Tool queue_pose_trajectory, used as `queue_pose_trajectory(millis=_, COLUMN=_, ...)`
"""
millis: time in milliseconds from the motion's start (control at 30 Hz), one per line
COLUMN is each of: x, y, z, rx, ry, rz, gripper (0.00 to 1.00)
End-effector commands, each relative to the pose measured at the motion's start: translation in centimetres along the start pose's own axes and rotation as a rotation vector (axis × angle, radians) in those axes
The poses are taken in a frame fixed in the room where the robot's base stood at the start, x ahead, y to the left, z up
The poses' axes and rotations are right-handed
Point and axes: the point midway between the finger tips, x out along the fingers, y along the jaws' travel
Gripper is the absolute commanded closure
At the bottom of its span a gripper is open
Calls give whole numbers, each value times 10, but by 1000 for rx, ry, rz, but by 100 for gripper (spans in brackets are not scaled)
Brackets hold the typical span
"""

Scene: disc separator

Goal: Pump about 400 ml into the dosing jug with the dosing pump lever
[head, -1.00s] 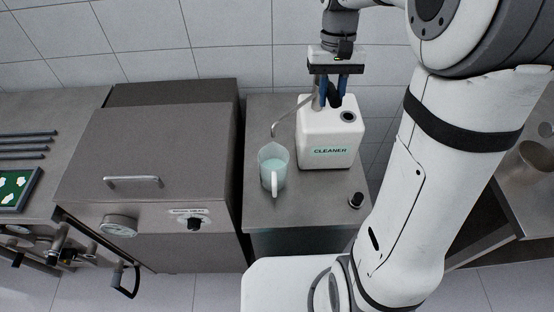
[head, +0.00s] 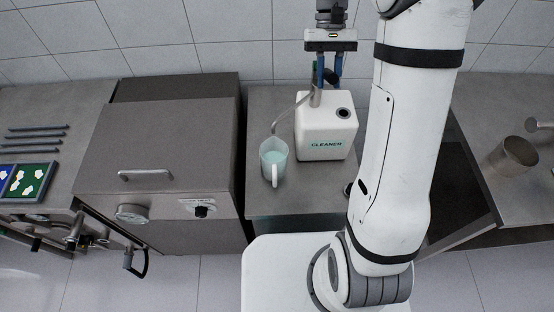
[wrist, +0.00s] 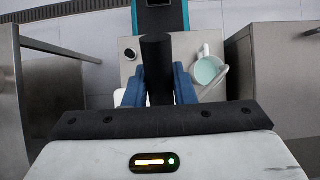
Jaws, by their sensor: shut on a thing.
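The white canister marked CLEANER (head: 325,126) stands on a steel counter. Its pump has a black lever (head: 331,78) on top and a thin metal spout (head: 289,115) reaching left over the jug. My gripper (head: 329,80) is above the canister, its blue fingers shut on the lever. In the wrist view the black lever (wrist: 157,65) sits between the blue fingers. The dosing jug (head: 274,163) stands upright below the spout with pale teal liquid in it. Its exact level cannot be read. The jug (wrist: 209,71) also shows in the wrist view, right of the lever.
A dark opening (head: 425,200) and a counter with a metal pot (head: 512,155) lie to the right. The counter's front is mostly clear.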

Motion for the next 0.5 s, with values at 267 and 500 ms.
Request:
queue_pose_trajectory(millis=267, x=13, y=0, z=-5, rx=0, ry=67, rz=0, gripper=100)
queue_pose_trajectory(millis=500, x=38, y=0, z=-10, rx=0, ry=209, rz=0, gripper=100)
